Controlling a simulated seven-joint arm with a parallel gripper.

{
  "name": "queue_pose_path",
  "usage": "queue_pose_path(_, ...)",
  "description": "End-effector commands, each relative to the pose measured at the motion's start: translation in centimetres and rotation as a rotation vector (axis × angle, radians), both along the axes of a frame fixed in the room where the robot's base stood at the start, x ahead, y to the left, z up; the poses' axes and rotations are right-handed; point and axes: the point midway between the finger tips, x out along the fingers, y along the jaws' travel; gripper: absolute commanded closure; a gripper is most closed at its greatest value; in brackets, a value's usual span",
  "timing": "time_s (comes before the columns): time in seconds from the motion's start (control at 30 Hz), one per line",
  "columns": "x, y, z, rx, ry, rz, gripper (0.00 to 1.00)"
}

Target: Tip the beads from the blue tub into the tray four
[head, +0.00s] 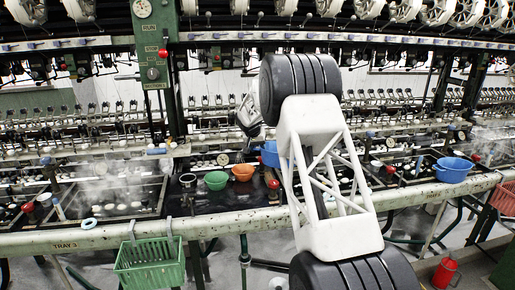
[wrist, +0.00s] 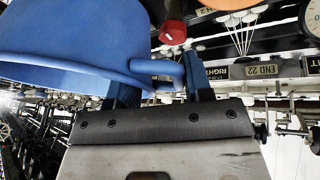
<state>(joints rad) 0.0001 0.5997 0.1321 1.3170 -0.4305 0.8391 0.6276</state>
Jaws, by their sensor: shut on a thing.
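A blue tub (head: 270,154) shows in the head view behind my arm, which hides much of it. In the wrist view the blue tub (wrist: 75,45) fills the upper left, and its lip or handle reaches between the fingers of my gripper (wrist: 160,82). My gripper is shut on that part. The tub's inside and any beads are hidden. In the head view my gripper cannot be made out clearly.
A green bowl (head: 215,180) and an orange bowl (head: 242,172) stand on the dark plate left of the tub. Another blue bowl (head: 453,169) sits at right. A green basket (head: 150,263) hangs at the front left. A red knob (wrist: 172,32) is near the tub.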

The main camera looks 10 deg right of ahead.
Motion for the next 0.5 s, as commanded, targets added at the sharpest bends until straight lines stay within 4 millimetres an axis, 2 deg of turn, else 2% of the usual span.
queue_pose_path(0.2,1.8,-0.6,-1.1,-0.004,-0.002,-0.031,0.92)
queue_pose_path(0.5,2.6,-0.9,-1.6,-0.006,-0.003,-0.048,0.92)
